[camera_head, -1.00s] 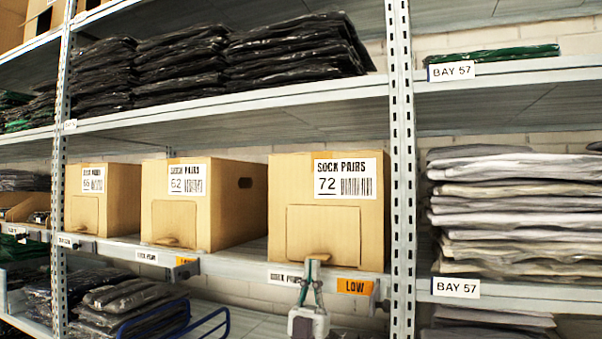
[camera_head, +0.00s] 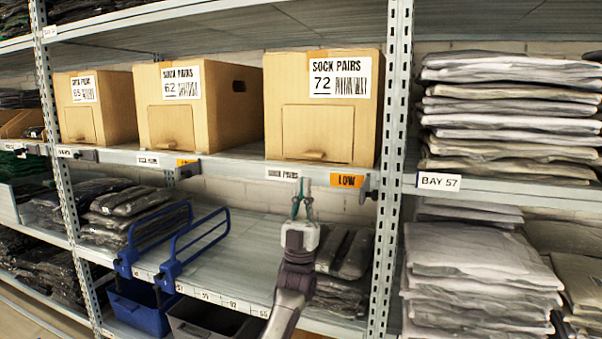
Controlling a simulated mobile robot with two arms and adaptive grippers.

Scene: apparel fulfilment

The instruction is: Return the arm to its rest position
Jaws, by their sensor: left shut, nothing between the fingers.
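My left gripper (camera_head: 303,186) is shut and empty. It points up in front of the middle shelf's front edge, between a "SOCK PAIRS" shelf label (camera_head: 284,173) and the orange LOW tag (camera_head: 346,180). Its fingertips show below the cardboard sock-pairs box marked 72 (camera_head: 283,75), and a gap to the shelf cannot be judged. My left arm (camera_head: 287,300) comes up from the bottom of the view. My right gripper is not in view.
Boxes marked 62 (camera_head: 222,125) and 65 (camera_head: 116,115) stand to the left. A metal upright (camera_head: 389,150) stands right of my gripper. Blue rails (camera_head: 190,240) and bagged dark garments (camera_head: 345,250) are on the lower shelf. Stacked pale garments (camera_head: 480,265) fill the right bay.

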